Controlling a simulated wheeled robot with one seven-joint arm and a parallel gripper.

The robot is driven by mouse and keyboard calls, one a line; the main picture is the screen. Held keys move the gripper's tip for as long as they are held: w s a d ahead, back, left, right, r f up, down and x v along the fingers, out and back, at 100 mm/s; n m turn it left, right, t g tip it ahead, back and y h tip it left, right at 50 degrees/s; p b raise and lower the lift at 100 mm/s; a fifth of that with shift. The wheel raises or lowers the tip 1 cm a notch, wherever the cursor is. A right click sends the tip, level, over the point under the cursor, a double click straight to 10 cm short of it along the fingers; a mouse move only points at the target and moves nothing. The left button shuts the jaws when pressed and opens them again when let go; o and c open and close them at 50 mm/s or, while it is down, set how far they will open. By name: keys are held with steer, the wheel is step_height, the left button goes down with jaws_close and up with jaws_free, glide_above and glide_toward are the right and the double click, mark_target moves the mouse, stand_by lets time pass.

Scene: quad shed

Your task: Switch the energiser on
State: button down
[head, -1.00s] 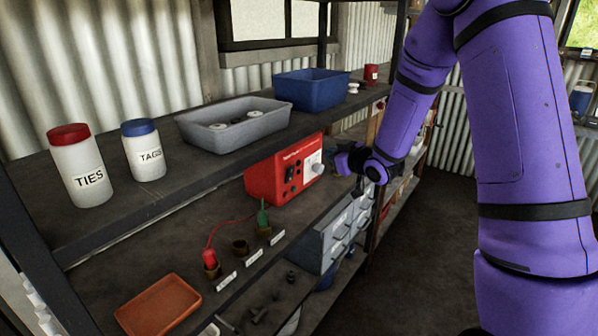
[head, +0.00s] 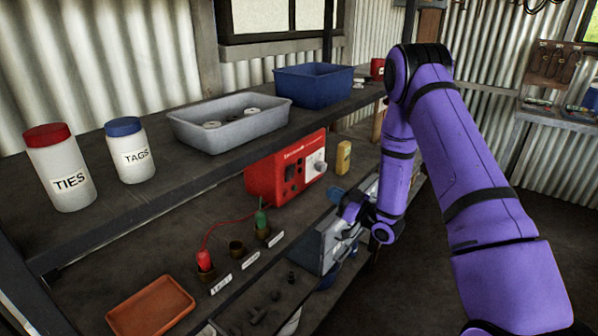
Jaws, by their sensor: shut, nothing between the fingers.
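The energiser is a red box (head: 268,183) on the lower shelf, under the upper shelf. Its front has small black parts (head: 290,173) and a white panel with a round grey-white knob (head: 318,166). The switch position is too small to read. My gripper (head: 337,196) is shut and empty, low and to the right of the energiser's front, apart from it. My wrist partly hides the fingers.
A red plug (head: 204,261) with a red lead and a green plug (head: 260,217) stand in brown holders before the energiser. A yellow item (head: 343,155) stands right of it. Grey drawers (head: 331,245) lie below. The upper shelf (head: 150,197) overhangs.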

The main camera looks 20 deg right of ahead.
mark_target(292, 167)
stand_by(0.3)
steer(key=x, duration=1.4)
steer(key=shift+w+a+r+g, duration=0.2)
steer(key=shift+r+g, duration=0.05)
steer(key=shift+g, duration=0.15)
steer(key=shift+f, duration=0.1)
